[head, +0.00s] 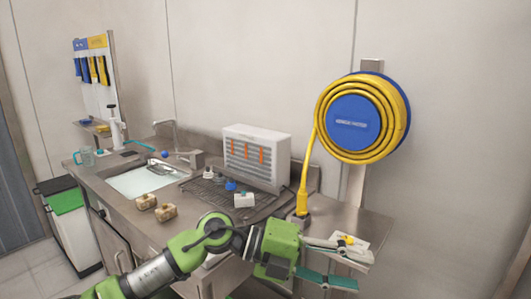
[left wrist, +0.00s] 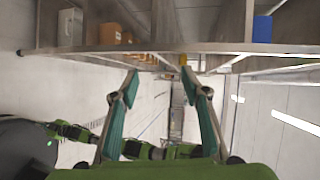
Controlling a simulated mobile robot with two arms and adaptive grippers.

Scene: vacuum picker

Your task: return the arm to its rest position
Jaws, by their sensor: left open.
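My left arm (head: 190,250) reaches in from the bottom of the head view, in front of the steel counter. My left gripper (head: 362,272) is at the counter's front right, with its two fingers pointing right. The fingers are spread apart and nothing is between them. In the left wrist view the open fingers (left wrist: 160,76) also show empty, with shelves beyond the tips. My right gripper is not seen in the head view.
The counter (head: 325,207) holds a sink (head: 145,180), two tan blocks (head: 146,201), a white slatted box (head: 256,155) and small items on a rack. A yellow hose reel (head: 361,118) hangs on the wall. A bin (head: 68,202) stands left. The wall area at right is clear.

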